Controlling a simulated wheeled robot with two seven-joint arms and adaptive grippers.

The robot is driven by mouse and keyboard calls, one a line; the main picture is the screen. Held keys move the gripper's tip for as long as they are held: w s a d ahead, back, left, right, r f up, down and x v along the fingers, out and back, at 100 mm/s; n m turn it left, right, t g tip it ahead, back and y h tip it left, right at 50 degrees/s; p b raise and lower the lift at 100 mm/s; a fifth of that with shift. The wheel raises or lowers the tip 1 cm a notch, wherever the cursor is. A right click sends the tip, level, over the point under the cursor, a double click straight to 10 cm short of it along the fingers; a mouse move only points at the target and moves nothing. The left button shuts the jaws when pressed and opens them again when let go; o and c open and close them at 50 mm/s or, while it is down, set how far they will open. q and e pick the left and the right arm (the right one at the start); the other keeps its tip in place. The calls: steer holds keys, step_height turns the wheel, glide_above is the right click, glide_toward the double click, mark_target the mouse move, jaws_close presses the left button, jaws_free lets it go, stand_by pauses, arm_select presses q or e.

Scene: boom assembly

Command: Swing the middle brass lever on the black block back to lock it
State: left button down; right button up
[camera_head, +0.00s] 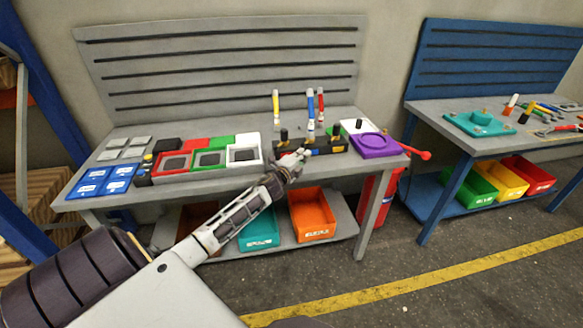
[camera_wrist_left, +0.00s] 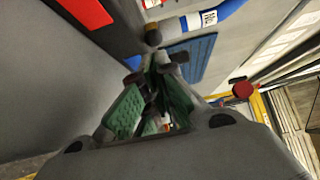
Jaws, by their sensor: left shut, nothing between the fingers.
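The black block (camera_head: 322,147) lies on the grey bench, right of centre in the head view. A dark knob (camera_head: 284,135) stands at its left end and another (camera_head: 334,132) at its right. My left gripper (camera_head: 303,155) is shut and empty at the block's front, close to its middle. The gripper covers part of the block. I cannot make out the middle brass lever clearly, nor whether the gripper touches it.
A blue-and-white upright handle (camera_head: 310,128) rises behind the block. A purple fixture (camera_head: 373,146) stands to the right. Red, green and white trays (camera_head: 243,155) stand to the left. A red handle (camera_head: 425,155) sticks out past the bench's right end.

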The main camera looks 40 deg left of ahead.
arm_select(q)
steer(key=s+d, duration=0.1)
steer(key=s, duration=0.8)
steer(key=shift+d, duration=0.15)
stand_by(0.4)
stand_by(0.4)
